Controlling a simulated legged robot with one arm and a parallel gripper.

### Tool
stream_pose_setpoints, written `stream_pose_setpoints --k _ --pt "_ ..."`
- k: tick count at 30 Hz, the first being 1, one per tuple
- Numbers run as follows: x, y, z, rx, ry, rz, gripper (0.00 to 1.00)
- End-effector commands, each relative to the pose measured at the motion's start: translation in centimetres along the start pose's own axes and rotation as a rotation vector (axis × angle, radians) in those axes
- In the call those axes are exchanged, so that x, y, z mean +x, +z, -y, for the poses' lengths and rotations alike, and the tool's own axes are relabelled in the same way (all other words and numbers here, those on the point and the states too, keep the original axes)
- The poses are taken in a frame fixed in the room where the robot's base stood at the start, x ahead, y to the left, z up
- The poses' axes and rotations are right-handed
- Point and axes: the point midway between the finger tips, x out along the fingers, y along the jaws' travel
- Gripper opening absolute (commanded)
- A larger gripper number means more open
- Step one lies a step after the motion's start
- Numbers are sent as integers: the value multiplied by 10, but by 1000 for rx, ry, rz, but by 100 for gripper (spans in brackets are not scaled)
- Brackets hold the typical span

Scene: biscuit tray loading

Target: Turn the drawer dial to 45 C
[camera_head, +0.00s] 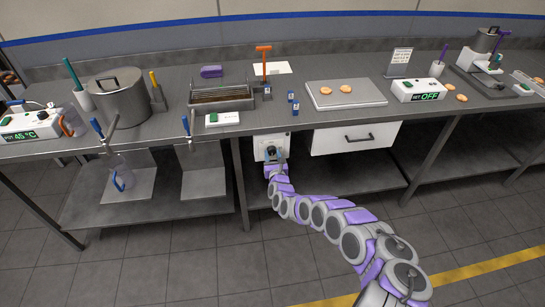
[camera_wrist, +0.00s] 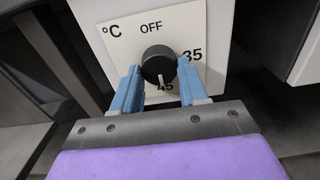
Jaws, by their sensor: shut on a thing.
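The drawer dial is a round black knob (camera_wrist: 157,60) on a white plate (camera_wrist: 188,22) marked °C, with OFF at the top, 35 at the right and 45 at the bottom. Its white pointer line points down at the 45 in the wrist view. My gripper (camera_wrist: 160,68) has a blue finger on each side of the knob and is shut on it. The lower part of the 45 is close to the gripper's edge. In the head view my gripper (camera_head: 275,158) is at the white dial box (camera_head: 259,142) under the bench, and the knob is mostly hidden.
A white drawer (camera_head: 330,142) with a dark handle is shut to the right of the dial box. A display unit on the bench (camera_head: 402,86) reads SET OFF. A pot unit (camera_head: 45,120) at the left reads 45 °C. A bench leg (camera_head: 240,185) stands left of my arm.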

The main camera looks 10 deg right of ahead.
Motion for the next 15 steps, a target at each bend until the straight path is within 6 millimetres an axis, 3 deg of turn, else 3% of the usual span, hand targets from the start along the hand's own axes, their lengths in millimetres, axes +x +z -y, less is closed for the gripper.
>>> stream_pose_setpoints --k 2,3,10,15 --pt "1 4 1 -1 -2 8 13" --pt "1 4 1 -1 -2 9 45" --pt "1 3 0 -2 -1 7 67" --pt "1 3 0 -2 0 6 69"
